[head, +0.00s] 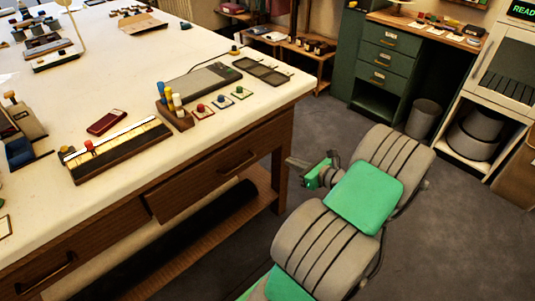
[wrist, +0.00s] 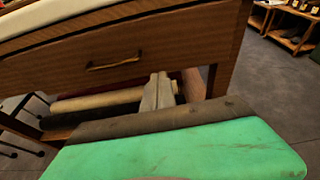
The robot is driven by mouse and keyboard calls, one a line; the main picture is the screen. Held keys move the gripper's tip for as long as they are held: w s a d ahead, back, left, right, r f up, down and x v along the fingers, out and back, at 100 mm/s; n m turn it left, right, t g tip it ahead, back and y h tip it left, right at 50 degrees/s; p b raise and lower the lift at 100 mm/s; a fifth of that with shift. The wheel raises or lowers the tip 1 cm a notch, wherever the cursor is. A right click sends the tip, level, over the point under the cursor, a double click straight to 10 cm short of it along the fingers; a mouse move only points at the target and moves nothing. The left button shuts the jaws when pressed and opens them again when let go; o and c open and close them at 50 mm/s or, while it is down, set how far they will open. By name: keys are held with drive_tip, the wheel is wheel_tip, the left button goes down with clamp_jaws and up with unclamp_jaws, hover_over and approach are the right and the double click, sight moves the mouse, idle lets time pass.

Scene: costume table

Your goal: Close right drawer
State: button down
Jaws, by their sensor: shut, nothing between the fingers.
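The right drawer (head: 205,184) is a brown wooden front with a handle under the white-topped table. Its left end looks stepped out a little from the left drawer (head: 85,247), but I cannot tell how far it is open. In the wrist view the right drawer front (wrist: 185,45) spans the upper part, with its handle (wrist: 115,64) left of centre. My gripper (head: 291,162) is shut and empty, beside the table's right front leg. In the wrist view my gripper (wrist: 160,76) appears just below the drawer front's lower edge, right of the handle; contact is not clear.
The table top (head: 130,75) carries blocks, a peg holder and small devices. Under it are a lower shelf (head: 185,243) and rolls (wrist: 95,101). A green cabinet (head: 385,60), a bin (head: 424,118) and a white shelf unit stand at the back right. Grey floor is free around my arm.

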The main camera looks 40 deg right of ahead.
sight(260, 146)
drive_tip(key=x, duration=0.9)
drive_tip(key=r+x, duration=0.1)
drive_tip(key=x, duration=0.3)
drive_tip(key=shift+w+d, duration=0.2)
drive_tip(key=shift+w, duration=0.25)
